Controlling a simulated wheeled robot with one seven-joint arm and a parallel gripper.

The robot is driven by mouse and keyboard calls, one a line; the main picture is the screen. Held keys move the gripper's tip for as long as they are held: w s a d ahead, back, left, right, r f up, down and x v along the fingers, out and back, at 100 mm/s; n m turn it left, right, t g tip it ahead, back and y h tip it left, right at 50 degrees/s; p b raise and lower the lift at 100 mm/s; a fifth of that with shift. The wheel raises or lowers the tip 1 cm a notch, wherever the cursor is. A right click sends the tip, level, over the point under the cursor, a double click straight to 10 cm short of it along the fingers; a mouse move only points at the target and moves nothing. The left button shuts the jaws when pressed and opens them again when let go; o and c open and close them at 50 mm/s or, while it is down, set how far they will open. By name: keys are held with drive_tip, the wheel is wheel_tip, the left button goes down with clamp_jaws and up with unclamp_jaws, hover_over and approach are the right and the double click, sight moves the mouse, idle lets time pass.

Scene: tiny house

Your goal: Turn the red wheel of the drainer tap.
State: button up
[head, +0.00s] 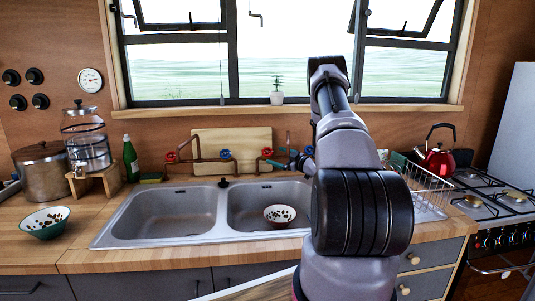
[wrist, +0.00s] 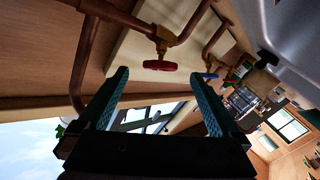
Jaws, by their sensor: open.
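The nearest red wheel (wrist: 160,65) shows in the wrist view on a brass valve of a copper pipe. It also shows in the head view as a red wheel (head: 267,152) above the right sink basin. My gripper (wrist: 163,78) is open, with its two teal-lined fingers spread either side of the wheel in the picture. I see no clear contact, and the remaining depth to the wheel is hard to tell. In the head view my arm hides part of the pipe, and the fingers show only as small teal bits.
A blue wheel (head: 225,154) and another red wheel (head: 171,157) sit further left along the pipes. A wooden board (head: 232,139) leans on the wall behind them. The double sink (head: 165,215) holds a bowl (head: 279,215). A dish rack (head: 428,187) and red kettle (head: 437,160) stand to the right.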

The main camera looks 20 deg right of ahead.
sight(272, 152)
drive_tip(key=x, duration=0.6)
drive_tip(key=shift+w, duration=0.1)
drive_tip(key=shift+a, duration=0.1)
drive_tip(key=c, duration=1.4)
drive_tip(key=shift+r+n+g+y, duration=0.1)
drive_tip(key=shift+n+g+y, duration=0.75)
drive_tip(key=shift+n, duration=0.25)
drive_tip(key=n+g+y, duration=0.2)
drive_tip(key=n+g, duration=0.1)
drive_tip(key=n, duration=0.1)
drive_tip(key=shift+g, duration=0.25)
drive_tip(key=shift+o, duration=0.2)
drive_tip(key=o, duration=1.4)
drive_tip(key=shift+c, duration=0.2)
